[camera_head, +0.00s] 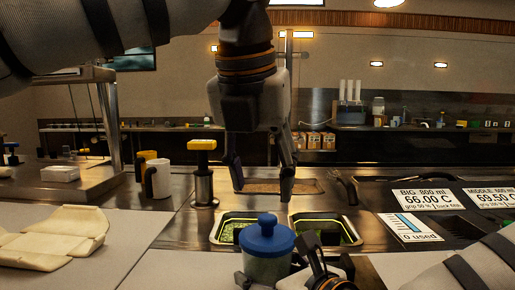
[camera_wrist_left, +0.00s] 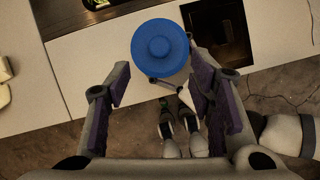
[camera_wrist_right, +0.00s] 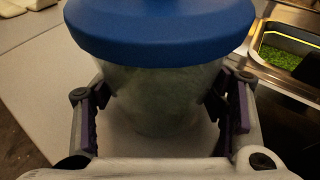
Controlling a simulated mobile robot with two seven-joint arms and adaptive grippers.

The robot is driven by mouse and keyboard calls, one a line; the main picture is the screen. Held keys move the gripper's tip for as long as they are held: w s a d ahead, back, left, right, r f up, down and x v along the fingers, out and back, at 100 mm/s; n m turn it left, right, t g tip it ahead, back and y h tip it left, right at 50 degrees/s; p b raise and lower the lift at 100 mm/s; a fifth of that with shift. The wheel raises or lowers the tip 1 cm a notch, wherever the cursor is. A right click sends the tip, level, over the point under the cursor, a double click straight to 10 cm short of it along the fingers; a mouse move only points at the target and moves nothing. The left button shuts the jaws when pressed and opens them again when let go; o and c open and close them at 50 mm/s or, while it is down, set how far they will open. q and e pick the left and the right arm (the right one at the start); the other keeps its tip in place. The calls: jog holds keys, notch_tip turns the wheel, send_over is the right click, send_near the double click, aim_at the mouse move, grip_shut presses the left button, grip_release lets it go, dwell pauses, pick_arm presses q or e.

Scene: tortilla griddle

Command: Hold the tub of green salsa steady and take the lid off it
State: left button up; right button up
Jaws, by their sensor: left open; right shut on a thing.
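The tub of green salsa (camera_head: 266,268) stands upright at the front of the counter, a cloudy, see-through tub. Its blue lid (camera_head: 267,236) with a round knob sits on top. In the right wrist view the tub (camera_wrist_right: 155,95) is between the fingers of my right gripper (camera_wrist_right: 165,110), which is shut on its sides below the lid (camera_wrist_right: 160,28). My left gripper (camera_head: 262,190) is open and empty, pointing down above and behind the lid in the head view. In the left wrist view the lid (camera_wrist_left: 160,47) shows just beyond the open fingers (camera_wrist_left: 160,98).
Steel wells (camera_head: 324,232) with green filling lie behind the tub. A yellow-topped steel dispenser (camera_head: 203,172) and a white mug (camera_head: 159,178) stand to the left. Price signs (camera_head: 428,200) lie at right. A folded cream-coloured thing (camera_head: 50,240) lies on the left white board.

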aim_at(267, 217)
pick_arm(q)
jog(key=x, duration=0.7)
jog(key=shift+w+f, duration=0.1)
grip_shut()
